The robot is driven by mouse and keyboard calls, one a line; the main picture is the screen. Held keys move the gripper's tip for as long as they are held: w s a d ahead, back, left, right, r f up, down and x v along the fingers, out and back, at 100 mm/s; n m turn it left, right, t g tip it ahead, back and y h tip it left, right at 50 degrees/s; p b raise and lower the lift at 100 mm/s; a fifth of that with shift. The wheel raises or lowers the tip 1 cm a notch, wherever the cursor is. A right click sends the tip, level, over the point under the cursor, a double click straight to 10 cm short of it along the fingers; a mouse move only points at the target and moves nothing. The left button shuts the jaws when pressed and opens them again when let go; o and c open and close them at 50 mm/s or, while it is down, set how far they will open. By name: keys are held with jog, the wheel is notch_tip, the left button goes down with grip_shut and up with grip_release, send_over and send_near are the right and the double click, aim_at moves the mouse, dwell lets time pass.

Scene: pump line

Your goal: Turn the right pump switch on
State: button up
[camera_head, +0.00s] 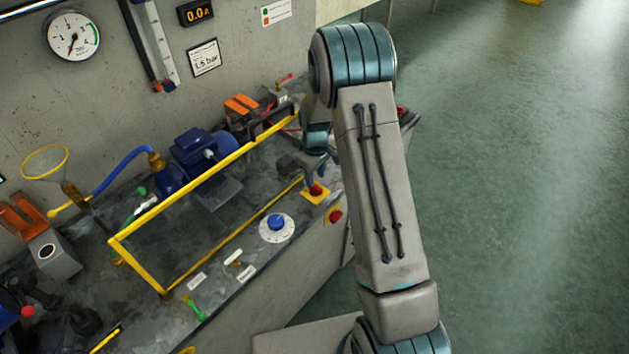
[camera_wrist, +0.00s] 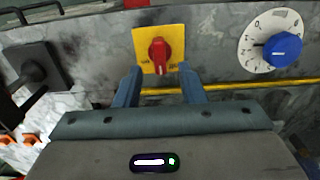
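A red rotary switch (camera_wrist: 158,52) on a square yellow plate (camera_wrist: 174,36) is in the upper middle of the wrist view. The switch also shows in the head view (camera_head: 316,189), on the bench's right end. My gripper (camera_wrist: 159,72) is open, with its two blue fingers apart and nothing seen between them. In the wrist view its fingertips point at the lower part of the yellow plate, one on each side of the red switch. I cannot tell whether they touch it. In the head view my arm hides part of my gripper. I cannot read the plate's labels.
A white dial with a blue knob (camera_head: 277,224) lies left of the switch in the head view. A red button (camera_head: 335,216) is on the bench edge nearby. A yellow rail frame (camera_head: 208,190) surrounds the area by a blue pump (camera_head: 200,152). Open floor lies right.

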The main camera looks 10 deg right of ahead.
aim_at(315, 187)
jog(key=shift+f+p, duration=0.3)
jog(key=shift+f, duration=1.7)
